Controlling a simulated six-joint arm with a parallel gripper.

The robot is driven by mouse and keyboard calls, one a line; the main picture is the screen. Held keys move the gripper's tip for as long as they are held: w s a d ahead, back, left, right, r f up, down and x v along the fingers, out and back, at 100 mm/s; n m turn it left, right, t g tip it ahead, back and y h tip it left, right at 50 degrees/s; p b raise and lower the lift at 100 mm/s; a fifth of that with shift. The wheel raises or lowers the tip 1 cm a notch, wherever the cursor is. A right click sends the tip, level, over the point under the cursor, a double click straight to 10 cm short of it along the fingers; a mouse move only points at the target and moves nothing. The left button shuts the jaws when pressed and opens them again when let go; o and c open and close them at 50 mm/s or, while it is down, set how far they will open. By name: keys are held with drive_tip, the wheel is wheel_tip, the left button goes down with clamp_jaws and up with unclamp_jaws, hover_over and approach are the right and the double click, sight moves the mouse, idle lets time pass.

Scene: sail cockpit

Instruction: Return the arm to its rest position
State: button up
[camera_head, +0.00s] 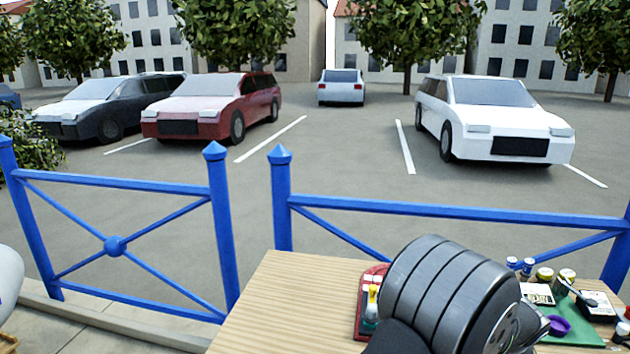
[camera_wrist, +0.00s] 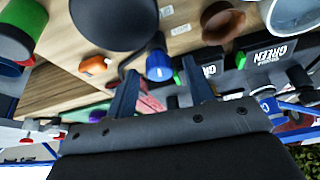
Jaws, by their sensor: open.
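My gripper (camera_wrist: 159,68) shows in the wrist view as two dark blue fingers spread apart, with nothing clasped between them. A blue-capped item (camera_wrist: 158,62) appears in the gap between the fingers, and it seems to lie beyond them. In the head view my grey arm covers the middle of the wooden table, and the gripper's fingers are hidden there.
The wooden table (camera_head: 290,300) is bare at its left. A red tray (camera_head: 364,325) stands beside my arm. A green mat (camera_head: 580,328), a purple ring (camera_head: 558,325) and several small jars are at the right. A blue railing (camera_head: 420,208) runs behind.

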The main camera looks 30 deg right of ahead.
drive_tip(key=shift+w+m+g+h, duration=0.1)
drive_tip(key=shift+m+g+h, duration=0.45)
drive_tip(key=shift+m, duration=1.65)
drive_tip(key=shift+g+y, duration=0.25)
drive_tip(key=o, duration=1.1)
drive_tip(key=shift+o, duration=0.2)
drive_tip(key=s+a+r+n+t, duration=0.15)
drive_tip(key=s+a+r, duration=0.35)
drive_tip(key=r, duration=0.6)
drive_tip(key=s+a+r+n+y, duration=0.15)
drive_tip(key=s+a+r, duration=0.4)
drive_tip(key=r, duration=0.55)
drive_tip(key=s+a+r+n+t+h, duration=0.1)
drive_tip(key=s+a+r+n, duration=0.4)
drive_tip(key=r, duration=0.6)
drive_tip(key=w+d+f+m, duration=0.2)
drive_tip(key=w+f, duration=0.1)
drive_tip(key=f, duration=0.6)
drive_tip(key=shift+w+d, duration=0.15)
drive_tip(key=shift+w, duration=0.1)
